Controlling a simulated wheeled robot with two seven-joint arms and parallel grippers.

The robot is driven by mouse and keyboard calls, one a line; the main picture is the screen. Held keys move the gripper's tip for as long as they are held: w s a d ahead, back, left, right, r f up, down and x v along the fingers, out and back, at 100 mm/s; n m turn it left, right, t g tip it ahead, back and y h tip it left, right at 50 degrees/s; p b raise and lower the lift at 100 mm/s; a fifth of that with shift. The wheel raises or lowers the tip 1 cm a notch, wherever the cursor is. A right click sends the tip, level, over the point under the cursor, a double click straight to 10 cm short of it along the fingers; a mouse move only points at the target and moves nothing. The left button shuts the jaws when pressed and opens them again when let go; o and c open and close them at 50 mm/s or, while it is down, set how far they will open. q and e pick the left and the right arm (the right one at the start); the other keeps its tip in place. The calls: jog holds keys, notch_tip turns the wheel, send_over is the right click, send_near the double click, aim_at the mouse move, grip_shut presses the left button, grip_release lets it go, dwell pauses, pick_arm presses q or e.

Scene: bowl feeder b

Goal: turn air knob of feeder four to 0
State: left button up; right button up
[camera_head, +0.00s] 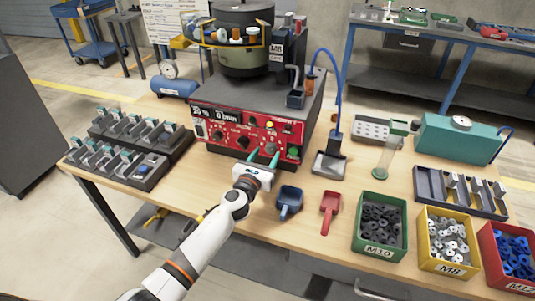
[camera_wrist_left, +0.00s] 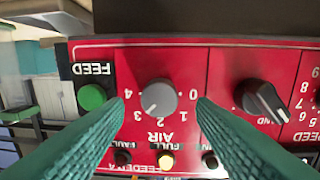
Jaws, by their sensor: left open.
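In the left wrist view, the red feeder panel shows upside down, with the grey AIR knob (camera_wrist_left: 159,97) in the middle. Its scale runs from 0 to 4, and the knob's white mark points to the lower left, near 3. The FEEDER 4 label (camera_wrist_left: 135,167) shows at the bottom, partly covered by a finger. My left gripper (camera_wrist_left: 160,107) is open, its green fingers on either side of the knob with a gap to each. In the head view, my left gripper (camera_head: 263,159) is in front of the red panel (camera_head: 220,133). My right gripper is out of view.
A green FEED button (camera_wrist_left: 92,97) and a black knob (camera_wrist_left: 262,101) flank the AIR knob. On the bench, a blue scoop (camera_head: 289,201) and red scoop (camera_head: 330,210) lie near the gripper. Bins stand at right, with the green bin (camera_head: 365,244) closest. Black fixtures (camera_head: 140,170) stand left.

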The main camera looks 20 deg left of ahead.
pick_arm(q)
jog(key=shift+w+d, duration=0.1)
jog(key=shift+w, duration=1)
jog(key=c, duration=1)
jog(key=shift+o, duration=0.2)
